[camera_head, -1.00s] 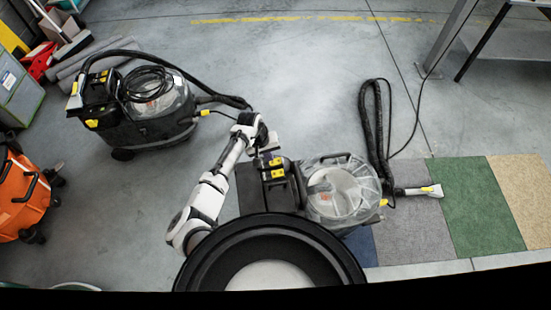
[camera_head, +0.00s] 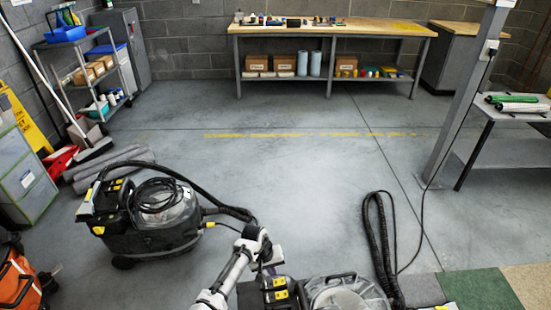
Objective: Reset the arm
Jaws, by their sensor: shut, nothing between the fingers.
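My arm, white with black joints, shows at the bottom centre of the head view. Its forearm slopes up to the right, and my gripper (camera_head: 272,258) is at its end, small and partly hidden by the wrist. The gripper is shut and holds nothing that I can see. It is just above and left of a black machine with a clear tank (camera_head: 345,294) and yellow parts, cut off by the lower picture edge. I cannot tell whether it touches the machine.
A second black vacuum machine (camera_head: 150,220) stands at left with its hose reaching toward my arm. An orange machine (camera_head: 20,285) is at lower left. A black hose (camera_head: 385,245) and carpet tiles (camera_head: 480,290) lie at right. The floor ahead is open up to a workbench (camera_head: 335,32).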

